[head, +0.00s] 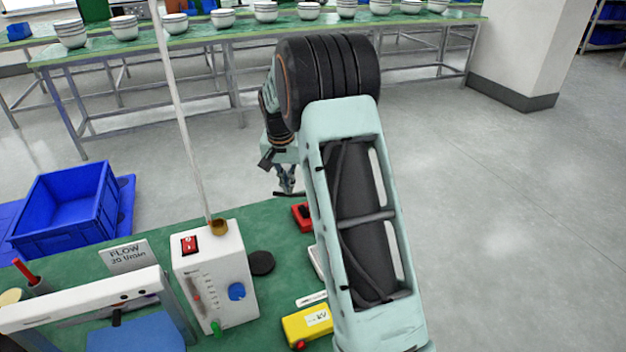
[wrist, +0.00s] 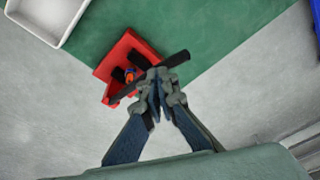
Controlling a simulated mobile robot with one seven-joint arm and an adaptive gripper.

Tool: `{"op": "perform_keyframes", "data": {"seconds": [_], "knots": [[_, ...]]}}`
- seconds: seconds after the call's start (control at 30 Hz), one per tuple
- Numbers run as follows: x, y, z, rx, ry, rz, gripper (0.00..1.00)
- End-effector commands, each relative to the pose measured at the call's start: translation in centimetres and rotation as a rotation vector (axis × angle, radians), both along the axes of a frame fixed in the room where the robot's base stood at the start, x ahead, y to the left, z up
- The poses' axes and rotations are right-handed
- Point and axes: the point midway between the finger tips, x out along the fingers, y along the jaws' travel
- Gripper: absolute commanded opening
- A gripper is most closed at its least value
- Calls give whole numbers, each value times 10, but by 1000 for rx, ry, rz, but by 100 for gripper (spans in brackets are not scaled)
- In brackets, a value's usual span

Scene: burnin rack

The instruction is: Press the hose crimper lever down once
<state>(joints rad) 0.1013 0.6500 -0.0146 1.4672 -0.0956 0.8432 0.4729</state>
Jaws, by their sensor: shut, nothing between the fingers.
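The hose crimper is a red block-like tool (head: 303,217) near the far edge of the green bench, partly hidden behind my arm. In the wrist view its red body (wrist: 121,63) has a blue-and-orange part in the middle. Its black lever (wrist: 176,60) crosses it at a slant, and it also shows in the head view (head: 289,194). My gripper (wrist: 160,75) is shut and empty, fingers together, with the tips overlapping the middle of the lever. It also shows in the head view (head: 287,187), just above the lever. I cannot tell whether the tips touch it.
A white tray (wrist: 45,36) lies beside the crimper. A white flow-meter box (head: 215,275) with a tall rod, a black disc (head: 261,262) and a yellow device (head: 306,326) stand on the bench. A blue crate (head: 68,211) is at the left. Open floor lies right.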

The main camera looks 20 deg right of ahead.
Motion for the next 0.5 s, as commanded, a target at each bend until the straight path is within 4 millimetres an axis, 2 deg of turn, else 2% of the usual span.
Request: {"op": "perform_keyframes", "data": {"seconds": [0.2, 0.5], "knots": [[0, 5, -12, 1, 0, 1, 0], [0, 6, -12, 2, 0, 2, 0]]}}
